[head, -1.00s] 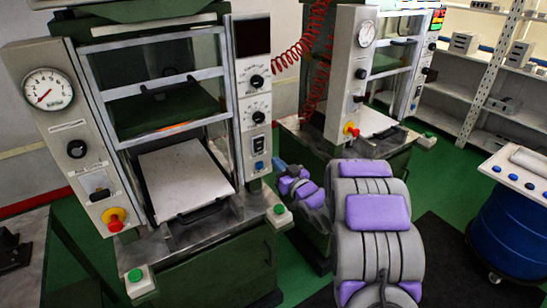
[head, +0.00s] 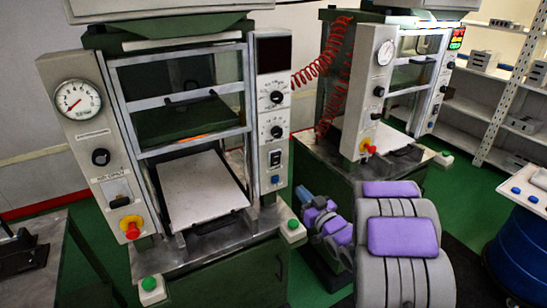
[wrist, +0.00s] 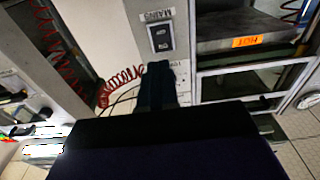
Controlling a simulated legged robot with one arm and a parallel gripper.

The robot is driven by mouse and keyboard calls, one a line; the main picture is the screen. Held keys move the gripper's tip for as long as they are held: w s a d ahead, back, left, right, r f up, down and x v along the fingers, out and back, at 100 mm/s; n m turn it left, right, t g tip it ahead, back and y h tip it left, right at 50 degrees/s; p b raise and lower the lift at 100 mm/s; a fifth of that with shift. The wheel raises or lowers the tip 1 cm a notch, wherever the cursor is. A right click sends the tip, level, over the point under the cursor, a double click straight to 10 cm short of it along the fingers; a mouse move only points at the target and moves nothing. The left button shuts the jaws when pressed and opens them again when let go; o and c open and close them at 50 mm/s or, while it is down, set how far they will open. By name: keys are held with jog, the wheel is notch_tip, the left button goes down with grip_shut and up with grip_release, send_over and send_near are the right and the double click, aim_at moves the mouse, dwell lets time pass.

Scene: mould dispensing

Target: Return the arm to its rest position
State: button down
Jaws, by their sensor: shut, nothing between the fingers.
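My arm, with grey links and purple pads, rises from the bottom right of the head view. My gripper (head: 304,194) is at its far end, small in the picture, just right of the left press (head: 210,270). In the wrist view my gripper (wrist: 157,82) shows as dark fingers, close together and with nothing held. Behind it there is a pale panel with a black switch (wrist: 160,36).
The left press has a pale plate (head: 200,190) on its bed and a green button (head: 149,284) at its front corner. A second press (head: 370,100) stands behind my arm. A blue drum (head: 520,250) is at right. Green floor shows between them.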

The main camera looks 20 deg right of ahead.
jog(key=s+a+r+m+g+h, duration=0.1)
jog(key=s+a+g, duration=0.3)
jog(key=s, duration=1.1)
jog(key=s+a+r+g+h, duration=0.1)
jog(key=s+a+g+h, duration=0.1)
jog(key=s+a+g, duration=0.3)
jog(key=s+a+r+m+g+h, duration=0.1)
jog(key=s+a+g, duration=0.3)
jog(key=s+g, duration=0.7)
jog(key=s, duration=1.4)
jog(key=shift+s+a+m+h, duration=0.2)
jog(key=shift+a+m+h, duration=0.05)
jog(key=shift+m+h, duration=0.05)
jog(key=shift+r, duration=0.1)
